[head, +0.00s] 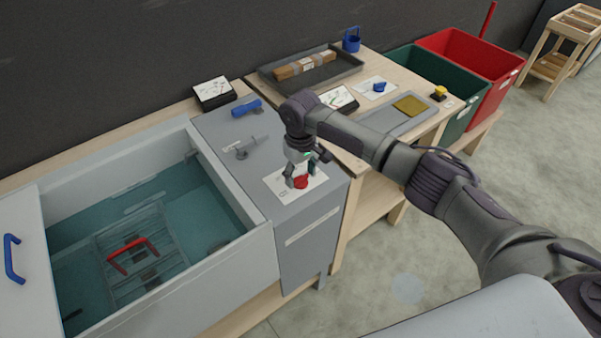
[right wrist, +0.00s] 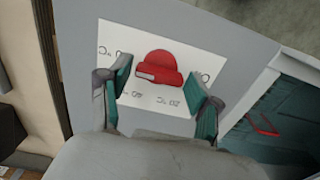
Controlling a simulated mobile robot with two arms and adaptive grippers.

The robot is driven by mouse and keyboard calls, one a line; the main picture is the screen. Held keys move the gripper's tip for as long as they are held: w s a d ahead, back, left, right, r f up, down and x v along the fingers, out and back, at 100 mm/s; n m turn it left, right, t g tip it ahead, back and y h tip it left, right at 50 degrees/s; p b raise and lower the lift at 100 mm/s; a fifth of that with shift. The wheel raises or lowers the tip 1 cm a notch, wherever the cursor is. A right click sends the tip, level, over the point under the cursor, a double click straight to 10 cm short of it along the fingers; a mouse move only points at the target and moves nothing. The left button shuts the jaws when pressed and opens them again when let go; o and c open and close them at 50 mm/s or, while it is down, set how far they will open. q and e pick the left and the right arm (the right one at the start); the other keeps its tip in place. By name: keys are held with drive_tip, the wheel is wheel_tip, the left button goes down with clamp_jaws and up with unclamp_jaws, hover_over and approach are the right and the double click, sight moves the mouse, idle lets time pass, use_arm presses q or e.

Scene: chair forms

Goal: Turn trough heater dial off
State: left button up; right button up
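The red heater dial (head: 301,182) sits on a white scale card (head: 283,190) on top of the grey unit beside the trough. In the right wrist view the dial (right wrist: 160,68) has a white mark on its left side, facing the left part of the card. Temperature marks, including an upside-down 20 °C, surround it; a round mark lies at the card's right edge. My right gripper (right wrist: 162,97) is open, its fingers apart on either side of the dial; I cannot tell whether they touch it. It also shows over the dial in the head view (head: 301,172). My left gripper is not in view.
The water-filled trough (head: 262,250) with a red-handled rack (head: 133,256) is at left. A blue-handled tool (head: 247,108) and a grey lever (head: 251,147) lie behind the dial. A wooden table (head: 345,160) with a grey tray (head: 268,87) stands right; green and red bins are beyond.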

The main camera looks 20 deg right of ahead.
drive_tip(key=c, duration=0.7)
